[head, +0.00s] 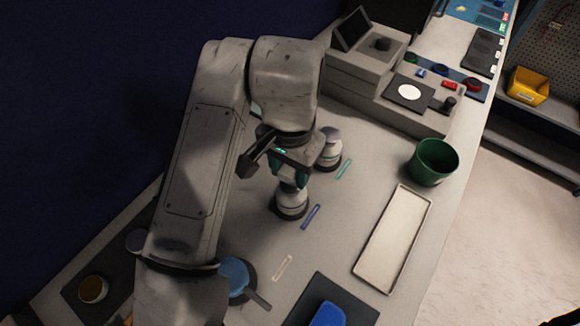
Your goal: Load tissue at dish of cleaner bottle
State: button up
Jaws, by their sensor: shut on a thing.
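My gripper (289,180) points down directly over a white bottle (291,201) with a dark base, which stands upright on the bench. Its fingers cover the bottle's top, so I cannot tell whether they touch it. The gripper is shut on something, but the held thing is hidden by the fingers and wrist. A second white bottle (330,148) with a dark base stands just behind and to the right. No tissue can be made out, and the bottles' dishes are hidden or too small to tell.
A blue strip (311,217), a teal strip (344,169) and a pale strip (282,268) mark the bench. A cream tray (369,268) and a green bin (433,162) are at right. A blue round item (233,277) is near my arm. A grey console (360,85) stands behind.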

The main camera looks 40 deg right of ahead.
aim_at(290, 172)
jog(key=shift+r+p, duration=1.4)
jog(key=shift+r, duration=0.55)
jog(key=shift+f, duration=0.1)
